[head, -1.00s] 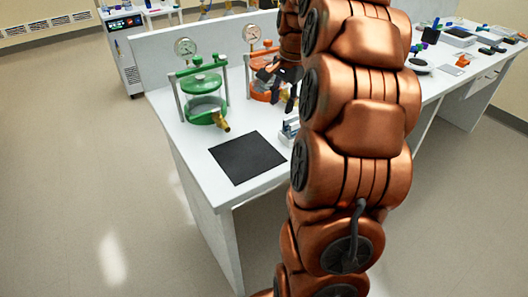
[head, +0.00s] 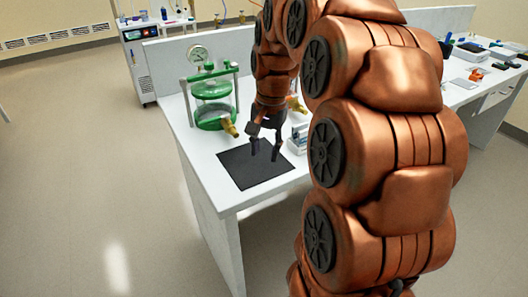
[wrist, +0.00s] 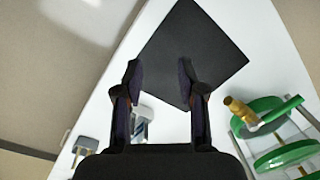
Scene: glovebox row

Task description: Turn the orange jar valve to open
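My gripper (head: 265,148) is open and empty, pointing down over the black mat (head: 240,174). In the wrist view, its two fingers (wrist: 160,85) stand wide apart with the mat (wrist: 215,45) beyond them. The orange jar is hidden behind my arm in the head view and is not in the wrist view. A brass fitting (head: 296,104) shows just right of my arm; I cannot tell for sure that it is the orange jar's valve. The green jar (head: 212,103) stands left of my gripper, with its own brass valve (head: 229,127).
The green jar also shows at the right of the wrist view (wrist: 285,155). A small grey-white item (head: 298,138) lies right of the mat. More items stand on the bench (head: 460,92) at right. The floor left of the bench is clear.

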